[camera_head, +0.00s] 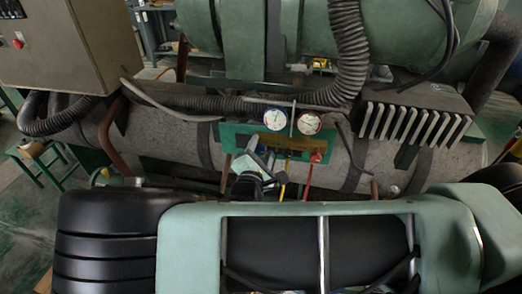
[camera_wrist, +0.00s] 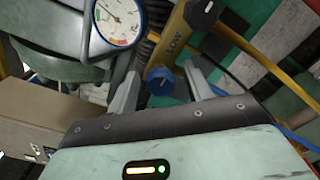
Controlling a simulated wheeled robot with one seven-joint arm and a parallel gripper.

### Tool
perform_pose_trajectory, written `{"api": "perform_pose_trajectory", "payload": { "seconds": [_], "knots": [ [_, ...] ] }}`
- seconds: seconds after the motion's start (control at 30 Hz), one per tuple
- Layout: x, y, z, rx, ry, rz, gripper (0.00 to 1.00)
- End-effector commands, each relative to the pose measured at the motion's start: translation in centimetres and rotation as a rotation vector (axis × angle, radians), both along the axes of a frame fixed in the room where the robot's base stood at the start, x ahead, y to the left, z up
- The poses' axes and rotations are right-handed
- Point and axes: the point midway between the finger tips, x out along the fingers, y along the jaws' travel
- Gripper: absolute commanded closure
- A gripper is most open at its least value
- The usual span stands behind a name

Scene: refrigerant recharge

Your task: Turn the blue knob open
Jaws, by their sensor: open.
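The blue knob (camera_wrist: 160,82) shows in the wrist view at the lower end of the brass manifold block (camera_wrist: 180,38). My gripper (camera_wrist: 161,72) is open, with one finger to each side of the knob. Gaps show between the knob and both fingers, so neither appears to touch it. In the head view my gripper (camera_head: 256,152) is at the left end of the manifold (camera_head: 292,143), below the gauges. The blue knob cannot be made out clearly there behind my gripper.
Two round gauges, left (camera_head: 275,119) and right (camera_head: 309,123), stand above the manifold. A red knob (camera_head: 316,158) is at its right end, with red and yellow hoses hanging below. A thick corrugated hose (camera_head: 349,50) and a finned block (camera_head: 415,115) are nearby.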

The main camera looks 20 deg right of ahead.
Motion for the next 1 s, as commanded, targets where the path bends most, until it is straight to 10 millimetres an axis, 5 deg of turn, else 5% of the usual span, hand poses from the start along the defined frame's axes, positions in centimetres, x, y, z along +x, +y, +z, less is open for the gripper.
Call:
{"api": "perform_pose_trajectory", "payload": {
  "seconds": [0.33, 0.53, 1.0],
  "knots": [
    [0.39, -0.24, 0.01, 0.000, 0.001, 0.001, 0.50],
    [0.38, -0.23, 0.01, 0.000, 0.001, 0.001, 0.95],
    [0.36, -0.23, 0.12, -0.077, 0.053, 0.000, 0.94]
  ]
}}
